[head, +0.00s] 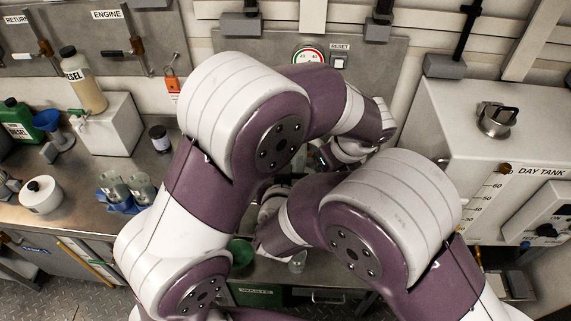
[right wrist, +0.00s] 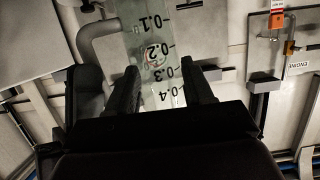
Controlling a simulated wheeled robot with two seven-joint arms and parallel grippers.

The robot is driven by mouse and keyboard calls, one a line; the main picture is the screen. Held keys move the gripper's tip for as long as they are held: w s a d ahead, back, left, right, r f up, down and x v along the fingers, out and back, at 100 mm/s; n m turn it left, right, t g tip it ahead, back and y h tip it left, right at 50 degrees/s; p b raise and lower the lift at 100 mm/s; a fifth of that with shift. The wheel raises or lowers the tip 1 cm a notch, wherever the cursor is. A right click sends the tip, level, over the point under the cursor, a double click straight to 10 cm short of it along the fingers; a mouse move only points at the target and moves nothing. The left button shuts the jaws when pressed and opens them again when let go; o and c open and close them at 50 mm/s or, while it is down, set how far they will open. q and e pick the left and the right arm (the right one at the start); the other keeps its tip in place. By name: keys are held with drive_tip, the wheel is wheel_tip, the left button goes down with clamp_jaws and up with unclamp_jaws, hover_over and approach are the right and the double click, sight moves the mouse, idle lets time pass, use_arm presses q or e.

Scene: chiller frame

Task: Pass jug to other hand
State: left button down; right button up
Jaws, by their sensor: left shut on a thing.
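The jug (right wrist: 157,55) is clear, with black marks from 0.1 to 0.4, and shows in the right wrist view. Its grey handle (right wrist: 97,38) curves off to the left. My right gripper (right wrist: 161,76) has its two dark fingers apart, one on each side of the jug; I cannot tell whether they touch it. In the head view my left gripper (head: 319,159) is mostly hidden behind my arms and is shut on the jug.
A day tank (head: 470,150) stands at right.

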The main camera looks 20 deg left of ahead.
drive_tip(key=o, duration=0.4)
use_arm(q)
wheel_tip(320, 180, down, 14)
drive_tip(key=d+m, duration=0.2)
drive_tip(key=shift+s+d+t+h, duration=0.2)
drive_tip(key=shift+s+t+h, duration=0.1)
drive_tip(key=shift+s, duration=0.15)
use_arm(e)
drive_tip(key=v, duration=1.2)
